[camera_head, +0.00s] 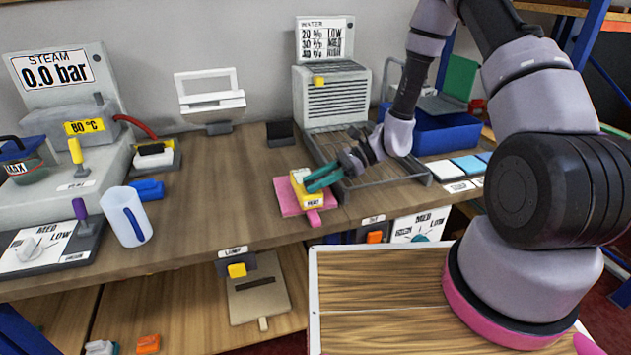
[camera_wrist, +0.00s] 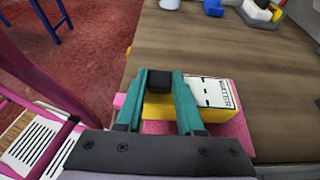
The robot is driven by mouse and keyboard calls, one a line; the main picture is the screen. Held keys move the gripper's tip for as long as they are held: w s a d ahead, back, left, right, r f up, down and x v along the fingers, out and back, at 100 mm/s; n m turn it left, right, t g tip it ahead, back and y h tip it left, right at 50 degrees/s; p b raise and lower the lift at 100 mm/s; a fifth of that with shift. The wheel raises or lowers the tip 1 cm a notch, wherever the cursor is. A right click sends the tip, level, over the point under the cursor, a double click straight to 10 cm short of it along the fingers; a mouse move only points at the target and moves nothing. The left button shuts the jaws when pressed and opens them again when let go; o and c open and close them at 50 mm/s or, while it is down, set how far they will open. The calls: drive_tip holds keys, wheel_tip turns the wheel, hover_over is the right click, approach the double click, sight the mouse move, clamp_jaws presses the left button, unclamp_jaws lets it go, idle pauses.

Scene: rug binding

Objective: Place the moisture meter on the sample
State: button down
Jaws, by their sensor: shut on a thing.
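The moisture meter (camera_head: 301,188) is a yellow block with a white labelled face. It is over the pink sample (camera_head: 285,208), a flat square with a tab at its front edge, at the table's front. The teal fingers of my gripper (camera_head: 325,178) reach it from the right. In the wrist view, my gripper (camera_wrist: 160,78) is shut on a black part of the meter, and the meter's white face (camera_wrist: 212,92) shows to the right. The pink sample (camera_wrist: 238,135) shows below and beside the yellow body. Whether the meter touches the sample is hard to tell.
The tabletop (camera_head: 215,190) between is mostly clear. A wooden-topped surface (camera_head: 375,290) is in front.

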drive_tip(key=c, duration=0.5)
unclamp_jaws()
drive_tip(key=shift+r, duration=0.1)
drive_tip(key=v, duration=1)
drive_tip(key=shift+w+d+r, duration=0.1)
drive_tip(key=shift+d, duration=0.1)
drive_tip(key=shift+v, duration=0.8)
